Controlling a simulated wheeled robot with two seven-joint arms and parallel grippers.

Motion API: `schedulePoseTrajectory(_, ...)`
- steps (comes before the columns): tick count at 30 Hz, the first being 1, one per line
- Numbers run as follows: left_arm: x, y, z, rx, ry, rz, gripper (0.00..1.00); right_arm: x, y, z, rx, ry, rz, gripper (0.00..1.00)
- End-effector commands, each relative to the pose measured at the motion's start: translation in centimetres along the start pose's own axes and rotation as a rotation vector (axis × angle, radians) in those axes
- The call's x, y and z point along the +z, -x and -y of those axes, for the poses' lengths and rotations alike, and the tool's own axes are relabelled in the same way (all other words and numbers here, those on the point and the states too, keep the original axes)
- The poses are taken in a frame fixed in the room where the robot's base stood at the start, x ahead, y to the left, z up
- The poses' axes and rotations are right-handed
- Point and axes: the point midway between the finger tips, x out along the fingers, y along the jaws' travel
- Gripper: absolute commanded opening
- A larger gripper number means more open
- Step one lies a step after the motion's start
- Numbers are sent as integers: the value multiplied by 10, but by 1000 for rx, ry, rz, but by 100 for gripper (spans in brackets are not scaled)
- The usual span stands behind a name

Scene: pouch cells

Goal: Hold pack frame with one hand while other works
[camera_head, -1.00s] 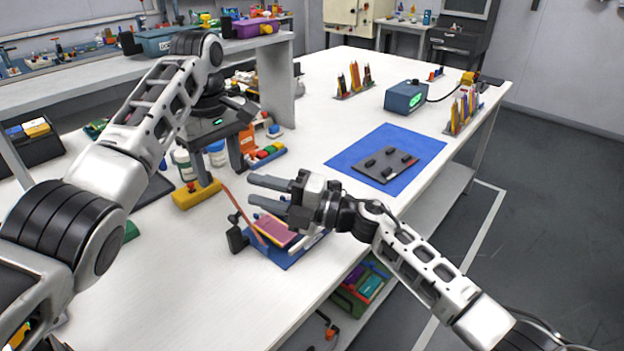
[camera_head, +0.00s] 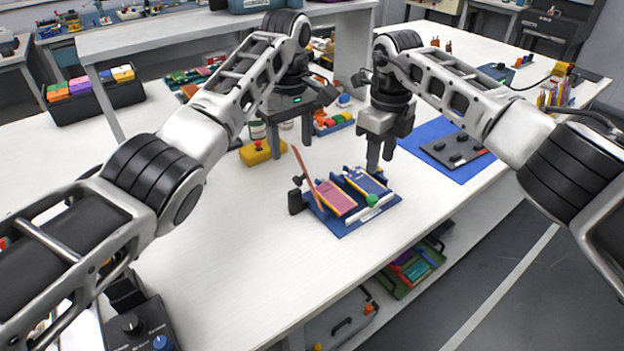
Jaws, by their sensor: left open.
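The blue pack frame (camera_head: 384,206) lies near the front edge of the white table. It holds a pink pouch cell (camera_head: 336,198) and a blue pouch cell (camera_head: 366,181) side by side. A thin orange-red strip (camera_head: 303,170) stands tilted at its left side, and a green knob (camera_head: 373,201) sits at its right. My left gripper (camera_head: 292,141) points down, open and empty, behind and left of the frame. My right gripper (camera_head: 381,155) points down at the frame's far right corner, fingers apart. I cannot tell whether it touches the frame.
A yellow block (camera_head: 262,153) stands by my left gripper. A blue mat (camera_head: 470,167) with a dark plate (camera_head: 455,149) lies to the right. A blue tray of coloured parts (camera_head: 333,124) is behind.

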Motion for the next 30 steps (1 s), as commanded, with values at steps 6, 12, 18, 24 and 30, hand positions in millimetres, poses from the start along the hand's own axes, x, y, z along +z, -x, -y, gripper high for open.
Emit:
schedulePoseTrajectory(6, 0, -46, 1, -5, 1, 2, 53, 0, 0, 0, 3, -1, 3, 36)
schedulePoseTrajectory(12, 1, -85, 1, -4, 1, 2, 53, 0, 0, 0, 3, -1, 4, 36)
schedulePoseTrajectory(18, 0, -115, 0, -3, 0, 2, 53, 0, 0, 0, 4, -1, 4, 36)
schedulePoseTrajectory(24, 0, -128, 0, -1, 0, 0, 53, 0, 0, 0, 4, -1, 4, 36)
schedulePoseTrajectory(30, 0, -130, 0, -1, 0, 0, 53, 0, 0, 0, 4, -1, 4, 36)
